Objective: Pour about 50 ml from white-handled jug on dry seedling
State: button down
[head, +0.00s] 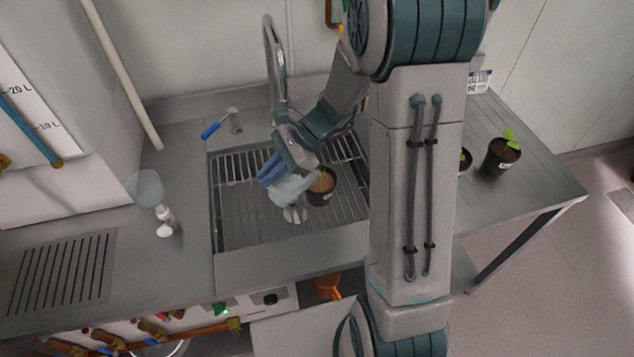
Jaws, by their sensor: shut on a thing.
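My gripper (270,169), with blue fingers, is shut on a pale, see-through jug (290,188) above the slatted sink rack (240,225). The jug looks tilted, with its upper end close to the pot's rim. Its handle is largely hidden by the fingers, so I cannot tell its colour. A black pot with a yellowish, drooping seedling (322,184) stands upright on the rack, just right of the jug. I cannot make out any water stream or the level in the jug.
A clear round vessel with a white part (148,190) stands on the left counter. A green-leaved pot (501,157) stands right; another (464,161) is partly hidden by my arm.

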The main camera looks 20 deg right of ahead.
jog(key=shift+d+r+y, duration=0.25)
jog(key=shift+r+y, duration=0.15)
jog(key=shift+r, duration=0.1)
jog(key=shift+a+y+b, duration=0.1)
jog(key=shift+y+b, duration=0.2)
jog(key=shift+b, duration=0.05)
jog(key=shift+d+r+y+b, duration=0.1)
jog(key=shift+d+y+b, duration=0.25)
jog(key=shift+y+b, duration=0.2)
dwell(2.0)
